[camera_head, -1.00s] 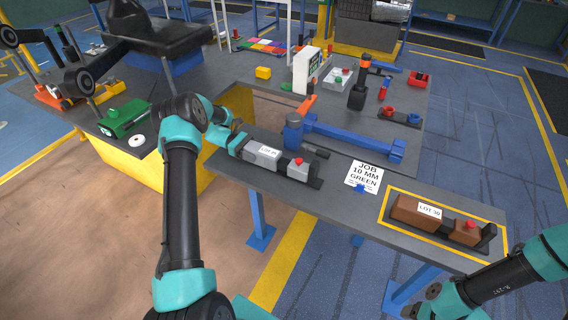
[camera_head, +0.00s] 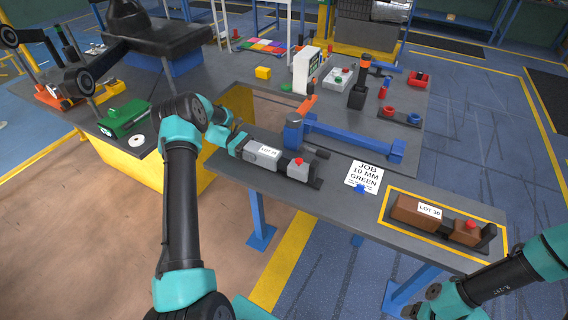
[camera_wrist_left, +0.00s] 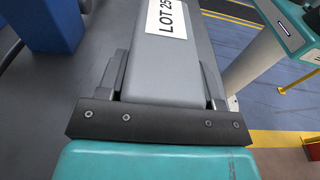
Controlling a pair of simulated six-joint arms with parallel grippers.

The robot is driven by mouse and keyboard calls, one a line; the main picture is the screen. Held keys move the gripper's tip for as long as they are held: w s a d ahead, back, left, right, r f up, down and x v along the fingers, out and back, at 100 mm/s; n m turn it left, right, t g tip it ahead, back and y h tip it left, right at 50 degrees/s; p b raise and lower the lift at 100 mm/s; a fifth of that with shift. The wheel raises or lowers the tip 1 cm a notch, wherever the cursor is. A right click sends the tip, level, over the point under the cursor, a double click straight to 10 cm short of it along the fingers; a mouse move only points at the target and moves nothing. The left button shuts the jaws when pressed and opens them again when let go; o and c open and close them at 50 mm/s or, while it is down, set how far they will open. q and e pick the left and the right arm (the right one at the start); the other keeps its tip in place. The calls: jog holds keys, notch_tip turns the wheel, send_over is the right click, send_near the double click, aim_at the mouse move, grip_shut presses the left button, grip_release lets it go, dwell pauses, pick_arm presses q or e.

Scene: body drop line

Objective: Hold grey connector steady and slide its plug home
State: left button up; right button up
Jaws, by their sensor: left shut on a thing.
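The grey connector (camera_head: 262,156) lies on the near bench with a white LOT 25 label on top. Its grey plug (camera_head: 298,172), with a red button on top, sits at its right end; a narrow dark section shows between the two. My left gripper (camera_head: 241,146) is at the connector's left end, shut on its body. In the left wrist view the two dark fingers stand along both sides of the grey connector (camera_wrist_left: 165,70). The plug is out of the left wrist view.
A brown connector (camera_head: 415,212) labelled LOT 35 lies in a yellow outline at right. A JOB 10 MM GREEN card (camera_head: 363,177) lies between. A blue clamp-like fixture (camera_head: 345,135) stands behind the plug. A green connector (camera_head: 124,118) is at left.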

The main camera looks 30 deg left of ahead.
dwell(1.7)
